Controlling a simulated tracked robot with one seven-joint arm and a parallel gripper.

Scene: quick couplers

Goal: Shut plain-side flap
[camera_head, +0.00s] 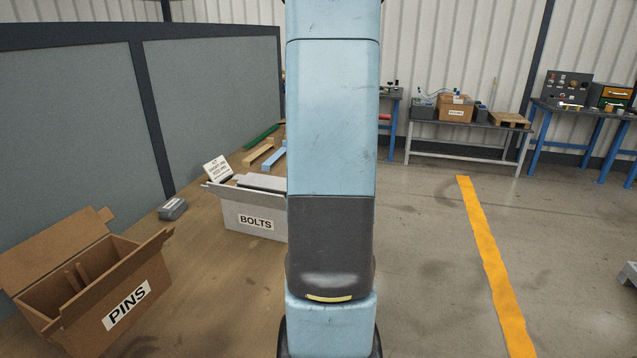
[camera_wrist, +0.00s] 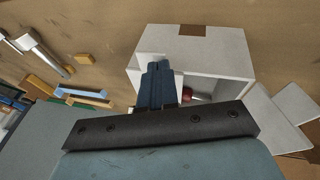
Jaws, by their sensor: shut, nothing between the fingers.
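The pale grey box labelled BOLTS (camera_head: 240,216) stands on the brown tabletop in the head view, its right part hidden behind my arm. A flap sticks out at its left edge, and a dark opening shows at its top. In the wrist view the white box (camera_wrist: 215,52) has a brown patch on one face. Its opening shows partly, with something red inside. Pale panels (camera_wrist: 285,112) spread out on its right. I cannot tell which flap is the plain-side one. My gripper (camera_wrist: 160,68) is shut and empty, over the box's opening side; contact is unclear. My arm hides it in the head view.
An open cardboard box labelled PINS (camera_head: 110,295) stands at the front left. A small sign (camera_head: 217,168), a grey block (camera_head: 173,208) and wooden and blue bars (camera_head: 258,152) lie around the BOLTS box. A grey partition (camera_head: 90,120) bounds the left.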

